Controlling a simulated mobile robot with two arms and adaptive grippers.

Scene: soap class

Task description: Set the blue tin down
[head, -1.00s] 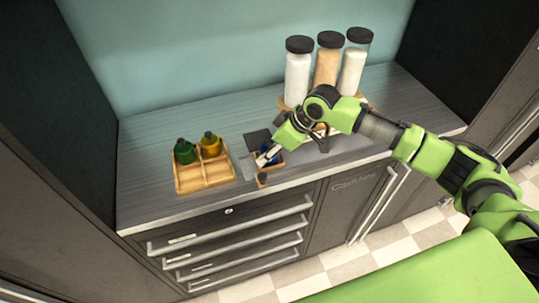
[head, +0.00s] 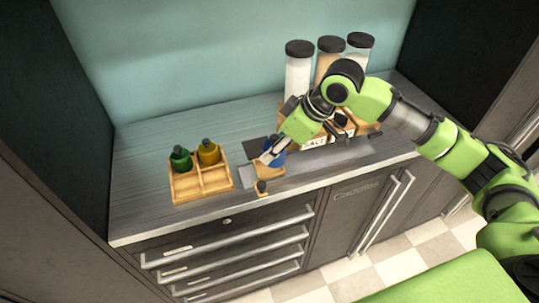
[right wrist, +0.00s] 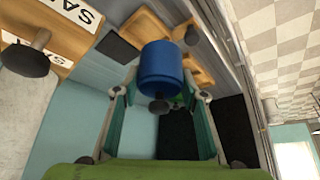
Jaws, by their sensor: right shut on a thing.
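My right gripper (head: 271,156) is shut on the blue tin (head: 278,158). In the right wrist view the blue tin (right wrist: 161,64) sits upright in the picture between the two fingers (right wrist: 156,92), with a dark knob at its near end. In the head view the tin is over or at a small wooden tray (head: 269,173) near the counter's front. I cannot tell whether it touches the tray. Parts of the tray also show behind the tin in the right wrist view (right wrist: 144,27). My left gripper is in neither view.
A wooden caddy (head: 201,180) with a green bottle (head: 180,159) and an amber bottle (head: 208,152) stands left. A dark square (head: 256,144) lies behind the tray. A small dark-topped wooden piece (head: 262,188) is in front. Tall jars (head: 298,71) and a labelled rack (head: 315,142) stand right.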

